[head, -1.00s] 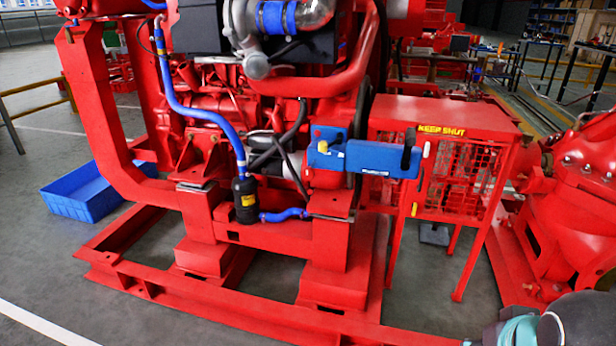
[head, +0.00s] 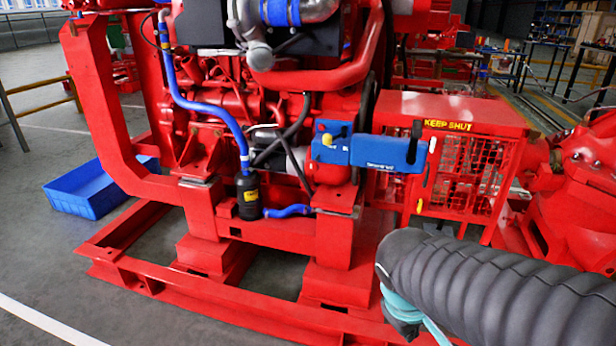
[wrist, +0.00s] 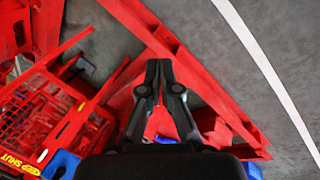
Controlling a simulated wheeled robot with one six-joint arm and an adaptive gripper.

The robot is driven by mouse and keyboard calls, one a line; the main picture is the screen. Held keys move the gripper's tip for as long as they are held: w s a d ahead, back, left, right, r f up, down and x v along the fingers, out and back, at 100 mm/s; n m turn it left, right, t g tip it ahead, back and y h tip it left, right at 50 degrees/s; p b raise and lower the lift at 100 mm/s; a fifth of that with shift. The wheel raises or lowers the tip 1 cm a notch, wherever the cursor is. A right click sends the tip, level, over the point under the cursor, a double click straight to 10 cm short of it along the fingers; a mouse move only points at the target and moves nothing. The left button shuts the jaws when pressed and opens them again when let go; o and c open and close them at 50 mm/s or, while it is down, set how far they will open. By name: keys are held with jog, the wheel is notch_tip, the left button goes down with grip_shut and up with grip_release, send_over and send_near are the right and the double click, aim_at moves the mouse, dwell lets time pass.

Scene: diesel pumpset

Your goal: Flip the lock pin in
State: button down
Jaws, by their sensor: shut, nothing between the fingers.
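A blue box-shaped unit (head: 372,153) is fixed on the red pumpset. I cannot tell which part is the lock pin. A blue part (wrist: 62,164) shows at the lower left of the wrist view. My gripper (wrist: 161,63) is shut and empty in the wrist view, over the red base frame and apart from the blue unit. In the head view my grey arm crosses the lower right; the fingers are not visible there.
A red mesh guard marked KEEP SHUT (head: 450,160) stands right of the blue unit. A blue hose (head: 205,110) runs to a black canister (head: 247,195). Red base rails (head: 230,310) lie low in front. A blue tray (head: 95,188) is on the floor at left, with open floor in front.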

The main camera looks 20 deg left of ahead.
aim_at(311, 168)
jog(key=w+a+f+n+t+h+b, duration=0.2)
jog(key=w+a+n+t, duration=0.5)
jog(key=w+a+n, duration=0.8)
jog(key=w+a+r+n+t+y, duration=0.2)
jog(key=a+r+n+t, duration=0.1)
jog(key=a+r+n, duration=0.2)
jog(key=w+a+r+n+t+y, duration=0.2)
jog(key=w+a+r+n+t, duration=0.1)
jog(key=a+n, duration=0.4)
notch_tip(311, 168, up, 2)
jog(key=shift+w+a+r+t, duration=0.25)
jog(key=shift+a+t, duration=0.35)
jog(key=shift+t, duration=0.2)
jog(key=w, duration=1.3)
jog(key=shift+w+f+p, duration=0.1)
jog(key=shift+f+p, duration=0.2)
jog(key=shift+f, duration=0.05)
jog(key=shift+w, duration=0.4)
